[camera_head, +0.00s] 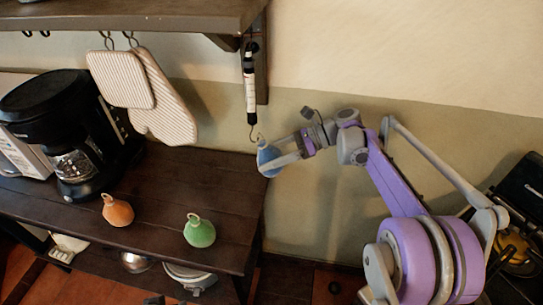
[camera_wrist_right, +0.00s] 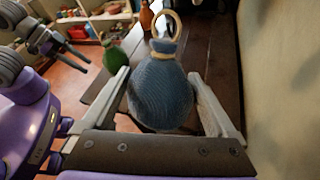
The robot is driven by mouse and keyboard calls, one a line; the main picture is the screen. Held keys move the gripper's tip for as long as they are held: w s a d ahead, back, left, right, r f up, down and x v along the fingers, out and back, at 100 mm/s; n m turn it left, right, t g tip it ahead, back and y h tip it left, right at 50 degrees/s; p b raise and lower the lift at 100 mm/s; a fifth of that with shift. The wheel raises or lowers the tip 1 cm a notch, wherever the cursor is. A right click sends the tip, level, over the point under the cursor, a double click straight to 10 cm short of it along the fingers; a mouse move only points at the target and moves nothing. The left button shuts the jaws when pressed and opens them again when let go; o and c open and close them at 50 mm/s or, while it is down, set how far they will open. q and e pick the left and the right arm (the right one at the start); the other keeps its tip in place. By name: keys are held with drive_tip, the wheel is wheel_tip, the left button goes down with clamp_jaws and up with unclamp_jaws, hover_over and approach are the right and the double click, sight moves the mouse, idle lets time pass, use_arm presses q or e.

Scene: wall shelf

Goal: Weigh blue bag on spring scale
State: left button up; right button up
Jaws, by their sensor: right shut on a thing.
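The blue bag (camera_head: 268,155) is round, with a pale ring at its neck. My right gripper (camera_head: 280,160) is shut on it and holds it up beside the shelf's right end. In the right wrist view the bag (camera_wrist_right: 161,92) sits upright between the two fingers, its ring on top. The spring scale (camera_head: 250,85) hangs upright from the wall shelf bracket. Its hook (camera_head: 252,134) is just above and left of the bag; no hook shows in the ring in the wrist view.
An orange bag (camera_head: 118,211) and a green bag (camera_head: 199,231) stand on the dark wooden counter (camera_head: 160,185). A black coffee maker (camera_head: 62,125) stands at left. Oven mitts (camera_head: 160,110) hang under the upper shelf (camera_head: 150,14).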

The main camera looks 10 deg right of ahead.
drive_tip(key=shift+a, duration=0.1)
idle(0.3)
drive_tip(key=shift+w+a+f+b, duration=0.1)
drive_tip(key=shift+a+f+b, duration=0.15)
drive_tip(key=shift+f, duration=0.25)
drive_tip(key=shift+f, duration=0.15)
drive_tip(key=shift+a+f+b, duration=0.1)
drive_tip(key=shift+f+b, duration=0.3)
idle(0.5)
